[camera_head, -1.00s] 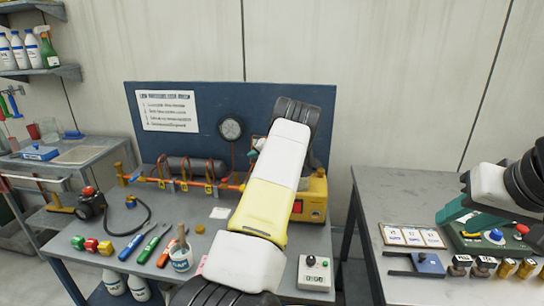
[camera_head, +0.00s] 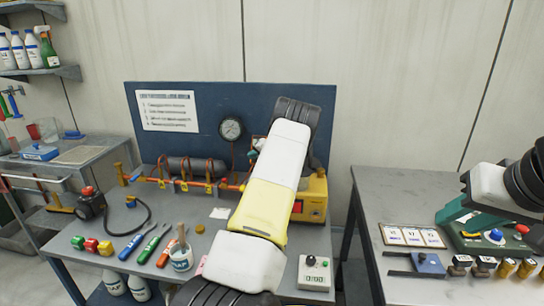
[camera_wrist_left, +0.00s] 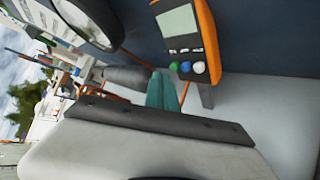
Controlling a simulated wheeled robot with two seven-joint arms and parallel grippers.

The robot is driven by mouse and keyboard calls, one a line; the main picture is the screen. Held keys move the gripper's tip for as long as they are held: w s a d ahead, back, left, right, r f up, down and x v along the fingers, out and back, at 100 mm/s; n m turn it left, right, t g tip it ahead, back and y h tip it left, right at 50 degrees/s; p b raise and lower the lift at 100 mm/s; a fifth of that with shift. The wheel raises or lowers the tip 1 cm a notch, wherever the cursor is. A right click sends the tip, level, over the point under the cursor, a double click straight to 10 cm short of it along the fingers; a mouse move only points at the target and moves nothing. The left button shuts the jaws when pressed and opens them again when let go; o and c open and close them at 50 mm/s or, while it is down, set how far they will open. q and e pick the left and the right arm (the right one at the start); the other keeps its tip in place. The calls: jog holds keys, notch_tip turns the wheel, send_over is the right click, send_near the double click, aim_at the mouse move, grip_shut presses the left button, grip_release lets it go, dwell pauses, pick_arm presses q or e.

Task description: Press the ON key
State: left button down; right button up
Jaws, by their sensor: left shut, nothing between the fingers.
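In the left wrist view an orange handheld meter (camera_wrist_left: 203,35) with a pale screen has a green key (camera_wrist_left: 173,66), a blue key (camera_wrist_left: 186,67) and a whitish key (camera_wrist_left: 199,67) under the screen. No key label is readable, so I cannot tell which is ON. The teal fingers of my left gripper (camera_wrist_left: 161,78) are shut and empty, with their tips close beside the green key; I cannot tell whether they touch it. In the head view my left arm hides most of the meter, and a bit of left gripper (camera_head: 252,154) shows. My right gripper (camera_head: 455,212) is over the right table.
A blue backboard (camera_head: 180,95) with a gauge (camera_head: 231,129) stands behind the bench. A yellow machine (camera_head: 315,197), a small white control box (camera_head: 315,272), tools and a paste pot (camera_head: 181,263) are on the bench. A green panel (camera_head: 490,238) lies beneath my right arm.

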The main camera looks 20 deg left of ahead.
pick_arm(q)
jog(key=shift+w+a+f, duration=0.1)
jog(key=shift+w, duration=0.05)
dwell(0.4)
jog(key=shift+w+f, duration=0.1)
jog(key=shift+w, duration=0.15)
jog(key=shift+w+f, duration=0.1)
jog(key=shift+w, duration=0.1)
dwell(0.5)
jog(key=shift+s+r, duration=0.3)
jog(key=shift+s, duration=0.3)
jog(key=shift+s+d+r, duration=0.2)
jog(key=shift+s+r, duration=0.2)
jog(key=shift+s, duration=0.3)
jog(key=shift+s+d+r, duration=0.25)
jog(key=shift+s+r, duration=0.15)
jog(key=shift+s, duration=0.35)
jog(key=shift+s+d+r, duration=0.2)
jog(key=shift+s+r, duration=0.2)
jog(key=shift+s, duration=0.3)
